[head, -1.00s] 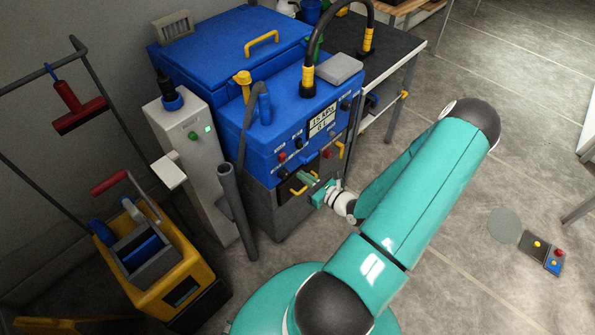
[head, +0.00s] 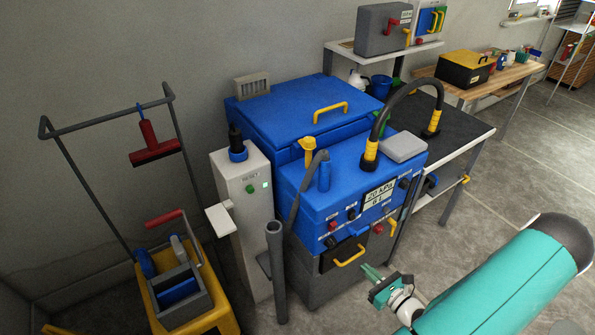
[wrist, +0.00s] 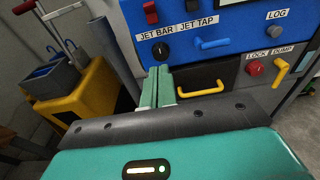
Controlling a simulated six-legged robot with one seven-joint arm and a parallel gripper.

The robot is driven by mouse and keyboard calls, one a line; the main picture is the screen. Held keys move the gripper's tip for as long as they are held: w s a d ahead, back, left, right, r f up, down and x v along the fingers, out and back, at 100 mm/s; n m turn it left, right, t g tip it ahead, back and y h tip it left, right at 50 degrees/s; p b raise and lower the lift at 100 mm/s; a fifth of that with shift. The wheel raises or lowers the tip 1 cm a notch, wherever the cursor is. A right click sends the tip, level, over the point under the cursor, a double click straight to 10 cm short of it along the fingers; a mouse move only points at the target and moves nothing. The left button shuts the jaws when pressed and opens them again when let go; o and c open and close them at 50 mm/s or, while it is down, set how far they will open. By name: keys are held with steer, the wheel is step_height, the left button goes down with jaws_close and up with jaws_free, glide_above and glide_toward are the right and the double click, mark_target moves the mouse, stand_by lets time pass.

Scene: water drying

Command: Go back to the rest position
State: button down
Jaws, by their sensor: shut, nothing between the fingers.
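My gripper (head: 374,274) is at the end of my teal arm, in front of the blue machine (head: 340,180). In the wrist view my gripper (wrist: 156,88) has its two green fingers side by side and shut, with nothing between them. The fingertips are close to the machine's dark drawer with a yellow handle (head: 349,256). I cannot tell whether they touch it. The drawer handle also shows in the wrist view (wrist: 200,90).
A grey post labelled RESET (head: 245,225) and a grey tube (head: 277,270) stand left of the machine. A yellow cart (head: 220,320) is at the lower left. A dark-topped table (head: 450,122) is behind right. Open floor lies to the right.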

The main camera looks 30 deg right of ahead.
steer(key=w+a+r+n+g+y, duration=0.35)
steer(key=a+r+n+g, duration=0.25)
steer(key=a+r+n, duration=0.35)
steer(key=w+a+r+n+g+y, duration=0.3)
steer(key=a+r+n+g+y, duration=0.3)
steer(key=a+r+n, duration=0.4)
steer(key=s+a+r+n+h, duration=0.3)
steer(key=a+r+n+h, duration=0.2)
steer(key=r+n, duration=0.3)
steer(key=s+a+r+n+t+h, duration=0.1)
steer(key=s+a+r+n+h, duration=0.2)
steer(key=r+n, duration=0.5)
step_height(320, 180, up, 3)
steer(key=shift+a+f+h, duration=0.1)
steer(key=shift+a+h, duration=0.8)
steer(key=shift+h, duration=0.15)
steer(key=shift+d, duration=0.15)
